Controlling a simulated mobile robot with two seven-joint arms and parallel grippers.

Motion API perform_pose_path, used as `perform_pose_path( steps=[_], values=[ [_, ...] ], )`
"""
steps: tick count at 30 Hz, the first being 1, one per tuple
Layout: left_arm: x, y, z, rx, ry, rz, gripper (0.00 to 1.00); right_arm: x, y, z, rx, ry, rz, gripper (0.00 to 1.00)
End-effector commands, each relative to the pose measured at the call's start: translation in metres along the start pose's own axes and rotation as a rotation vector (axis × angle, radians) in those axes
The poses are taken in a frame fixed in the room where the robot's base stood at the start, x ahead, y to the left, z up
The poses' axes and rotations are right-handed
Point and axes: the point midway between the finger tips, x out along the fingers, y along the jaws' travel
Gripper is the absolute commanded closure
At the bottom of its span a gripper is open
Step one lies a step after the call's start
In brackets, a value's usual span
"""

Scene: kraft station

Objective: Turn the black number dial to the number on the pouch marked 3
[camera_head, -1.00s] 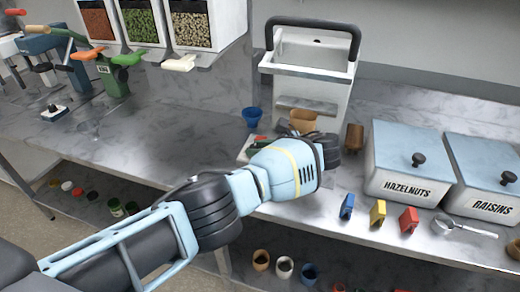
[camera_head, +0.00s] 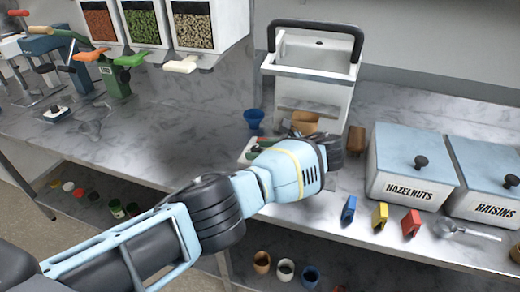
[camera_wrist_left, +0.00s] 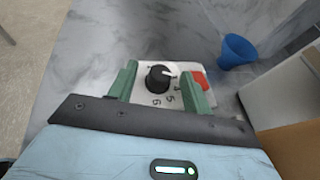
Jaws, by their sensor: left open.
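The black number dial (camera_wrist_left: 158,78) sits on a white plate (camera_wrist_left: 148,98) with the numerals 4, 5 and 6 readable. Its white mark points toward the right of the wrist view, a little above the 4. My left gripper (camera_wrist_left: 158,84) is open, its two green fingers on either side of the dial; I cannot tell whether they touch it. In the head view the white plate (camera_head: 247,152) shows partly behind my left wrist, and the dial is hidden. I cannot make out a pouch marked 3. My right gripper is not in view.
A blue cup (camera_head: 253,117) stands close behind the plate. A white machine with a black handle (camera_head: 315,24) is behind. Blue (camera_head: 348,210), yellow (camera_head: 380,215) and red clips (camera_head: 411,223) lie before the hazelnuts bin (camera_head: 405,180). Left counter has free room.

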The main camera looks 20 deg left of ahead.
Motion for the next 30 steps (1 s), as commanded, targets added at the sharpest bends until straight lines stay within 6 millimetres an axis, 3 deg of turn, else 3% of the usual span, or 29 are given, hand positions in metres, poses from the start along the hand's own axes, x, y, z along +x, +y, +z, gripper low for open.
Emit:
perform_pose_path(
  steps=[15,30],
  values=[
    [-0.069,0.0,-0.001,0.001,0.0,0.001,0.51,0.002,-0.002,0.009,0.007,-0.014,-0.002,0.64],
    [-0.071,-0.001,0.002,0.015,0.018,-0.002,0.5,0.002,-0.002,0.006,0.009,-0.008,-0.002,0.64]
  ],
)
